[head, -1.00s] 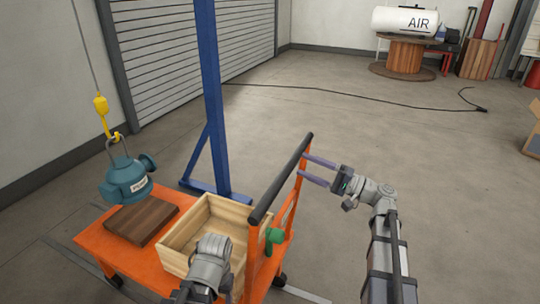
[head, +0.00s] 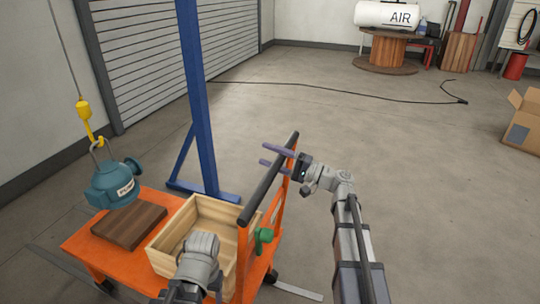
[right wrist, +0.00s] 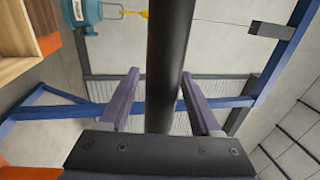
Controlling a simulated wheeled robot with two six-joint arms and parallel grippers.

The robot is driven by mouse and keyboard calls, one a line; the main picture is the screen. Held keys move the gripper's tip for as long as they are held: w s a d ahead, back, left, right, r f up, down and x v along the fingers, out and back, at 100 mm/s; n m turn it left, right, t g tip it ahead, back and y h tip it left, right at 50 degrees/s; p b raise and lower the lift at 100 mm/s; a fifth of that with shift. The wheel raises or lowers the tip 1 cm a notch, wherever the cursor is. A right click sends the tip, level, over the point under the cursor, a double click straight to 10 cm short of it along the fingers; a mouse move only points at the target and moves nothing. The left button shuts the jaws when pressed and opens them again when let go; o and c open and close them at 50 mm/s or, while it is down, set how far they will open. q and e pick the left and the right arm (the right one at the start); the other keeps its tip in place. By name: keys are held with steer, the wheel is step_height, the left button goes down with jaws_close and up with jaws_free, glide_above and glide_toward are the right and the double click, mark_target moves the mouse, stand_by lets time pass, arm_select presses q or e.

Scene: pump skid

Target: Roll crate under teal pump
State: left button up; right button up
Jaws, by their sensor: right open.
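The open wooden crate (head: 232,215) sits on the orange cart (head: 85,243), right of the block. The cart's black handle bar (head: 268,182) slants along its right side. My right gripper (head: 264,154) is open, its purple fingers reaching across the bar's far end. In the right wrist view the bar (right wrist: 165,60) runs between the fingers (right wrist: 153,88). My left wrist covers part of the crate; its fingers are hidden.
The dark wooden block (head: 130,224) lies on the cart directly below the pump. A blue post (head: 197,100) with floor legs stands behind the cart. A black cable (head: 330,91) lies across the floor. A cardboard box (head: 522,125) stands at the right.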

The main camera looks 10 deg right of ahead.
jaws_close()
stand_by(0.5)
stand_by(0.9)
